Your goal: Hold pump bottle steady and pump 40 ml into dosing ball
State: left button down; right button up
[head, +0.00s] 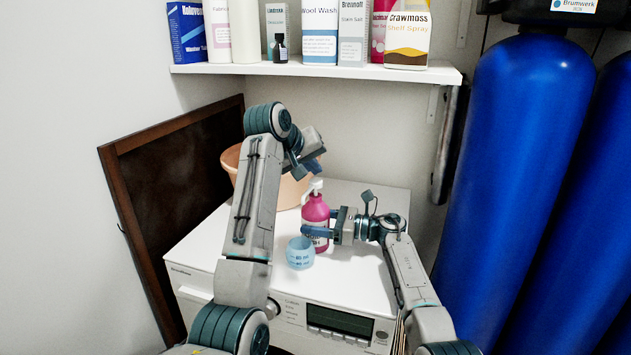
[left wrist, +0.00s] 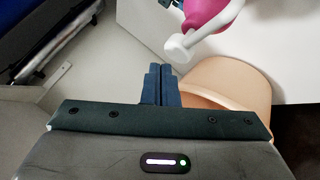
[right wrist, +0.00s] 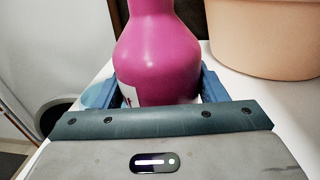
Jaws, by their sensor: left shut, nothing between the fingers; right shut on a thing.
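The pink pump bottle (head: 315,212) stands upright on the white machine top, with its white pump head (head: 316,186) up. My right gripper (head: 328,222) is shut on the bottle's body from the right; the right wrist view shows the pink bottle (right wrist: 157,60) between its fingers. My left gripper (head: 316,167) is shut and empty, just above the pump head and apart from it. In the left wrist view its closed fingers (left wrist: 160,85) are beside the white pump nozzle (left wrist: 181,46). The light blue dosing ball (head: 300,254) stands in front of the bottle, below the nozzle side; its fill level cannot be told.
A peach basin (head: 232,160) stands behind at the left on the white machine (head: 215,240). A shelf (head: 310,70) with boxes and bottles hangs above. Tall blue vessels (head: 515,150) stand at the right. A dark framed board (head: 150,190) leans at the left.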

aim_at(316, 180)
pick_arm(q)
jog(key=shift+f, duration=0.15)
dwell(0.6)
jog(key=shift+f, duration=0.25)
jog(key=shift+f, duration=1.1)
dwell(1.1)
jog(key=shift+r, duration=1.5)
jog(key=shift+r, duration=2.5)
jog(key=shift+r, duration=1.9)
